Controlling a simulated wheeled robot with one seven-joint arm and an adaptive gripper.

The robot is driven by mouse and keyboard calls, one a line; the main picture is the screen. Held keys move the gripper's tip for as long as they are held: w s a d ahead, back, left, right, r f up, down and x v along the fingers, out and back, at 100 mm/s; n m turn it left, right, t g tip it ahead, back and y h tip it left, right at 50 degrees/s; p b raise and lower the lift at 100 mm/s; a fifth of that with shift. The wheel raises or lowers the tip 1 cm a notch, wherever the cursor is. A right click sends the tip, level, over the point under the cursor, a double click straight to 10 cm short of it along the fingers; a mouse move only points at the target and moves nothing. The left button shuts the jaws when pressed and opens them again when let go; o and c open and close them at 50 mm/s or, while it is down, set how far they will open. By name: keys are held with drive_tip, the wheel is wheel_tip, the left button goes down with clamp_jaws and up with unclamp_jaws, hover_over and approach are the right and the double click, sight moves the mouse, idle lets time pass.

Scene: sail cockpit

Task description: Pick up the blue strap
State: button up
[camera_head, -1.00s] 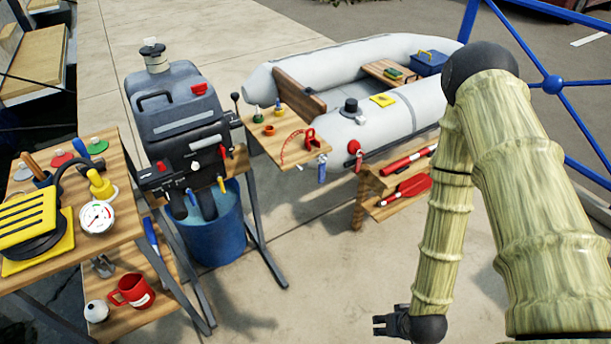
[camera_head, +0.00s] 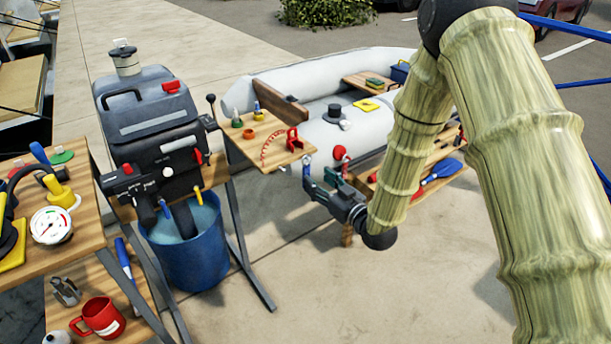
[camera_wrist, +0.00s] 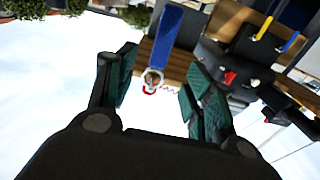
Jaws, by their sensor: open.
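The blue strap (camera_head: 307,168) hangs from the front edge of a small wooden board (camera_head: 266,140). In the head view it is partly hidden by my gripper (camera_head: 322,184), which is at the strap's lower part. In the wrist view, the strap (camera_wrist: 178,28) is a flat blue band with a round metal ring at one end by the board. My gripper (camera_wrist: 162,68) is open, with a green-padded finger on each side of the ring and strap. The strap lies beyond the fingertips; whether either finger touches it cannot be told.
A red shackle-like fitting (camera_head: 294,141) and small pots stand on the board. A grey outboard motor (camera_head: 155,125) over a blue bucket (camera_head: 190,250) is left. A grey inflatable boat (camera_head: 330,140) lies behind. Open floor lies in front.

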sight(308, 170)
drive_tip(key=shift+x, duration=3.45)
drive_tip(key=shift+c, duration=0.3)
drive_tip(key=shift+d, duration=0.1)
drive_tip(key=c, duration=1)
